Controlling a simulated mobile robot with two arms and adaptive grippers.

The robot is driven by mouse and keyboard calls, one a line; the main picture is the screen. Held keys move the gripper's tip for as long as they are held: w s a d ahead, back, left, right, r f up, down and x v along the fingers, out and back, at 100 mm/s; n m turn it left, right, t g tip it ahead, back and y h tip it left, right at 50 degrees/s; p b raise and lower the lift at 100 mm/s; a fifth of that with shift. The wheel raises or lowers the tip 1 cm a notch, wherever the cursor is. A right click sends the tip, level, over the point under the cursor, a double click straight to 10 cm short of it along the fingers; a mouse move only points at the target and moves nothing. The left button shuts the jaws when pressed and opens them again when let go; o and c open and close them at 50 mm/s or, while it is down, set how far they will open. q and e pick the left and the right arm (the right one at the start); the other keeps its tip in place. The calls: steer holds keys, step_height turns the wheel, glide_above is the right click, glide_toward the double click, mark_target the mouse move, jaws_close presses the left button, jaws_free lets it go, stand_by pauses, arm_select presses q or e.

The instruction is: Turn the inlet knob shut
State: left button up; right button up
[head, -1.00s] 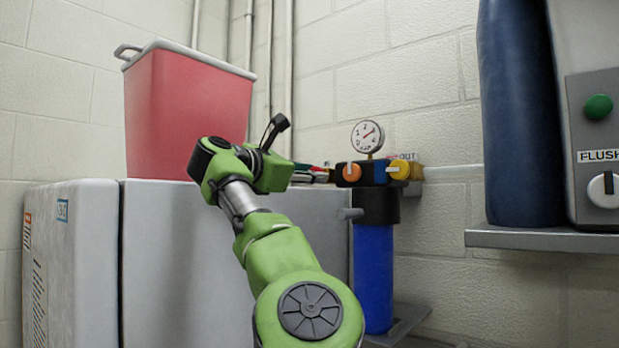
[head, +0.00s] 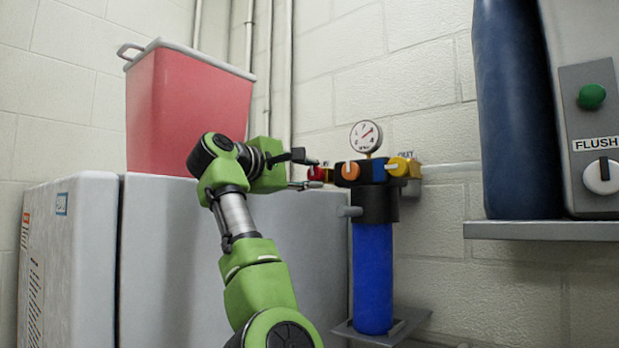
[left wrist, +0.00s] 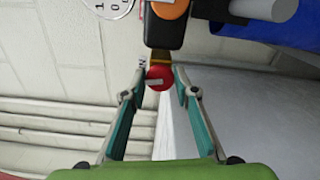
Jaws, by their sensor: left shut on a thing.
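The red inlet knob (head: 317,173) sits at the left end of the filter head, with a small, hard-to-read label above it. In the left wrist view the red knob (left wrist: 159,77) lies between the fingertips, with a pale bar mark on its face. My left gripper (head: 302,171) reaches it from the left, one finger above and one below in the head view. It is shut on the knob, though finger contact is hard to make out. The filter head (head: 372,171) also carries an orange knob (head: 350,171) and a yellow outlet knob (head: 399,167). My right gripper is not in view.
A round gauge (head: 366,137) stands on the filter head, above a blue filter housing (head: 372,280). A red bin (head: 188,110) stands on the grey cabinet (head: 160,270) behind my arm. A dark blue cylinder (head: 516,110) and a flush panel (head: 596,125) are on a shelf at right.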

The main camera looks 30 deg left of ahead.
arm_select(q)
steer(key=shift+f+m, duration=0.2)
steer(key=shift+m, duration=0.8)
steer(key=o, duration=1.1)
steer(key=shift+c, duration=0.2)
steer(key=shift+r, duration=0.1)
steer(key=shift+s, duration=0.2)
steer(key=s, duration=1.1)
steer(key=shift+s+a, duration=0.35)
steer(key=shift+a, duration=0.1)
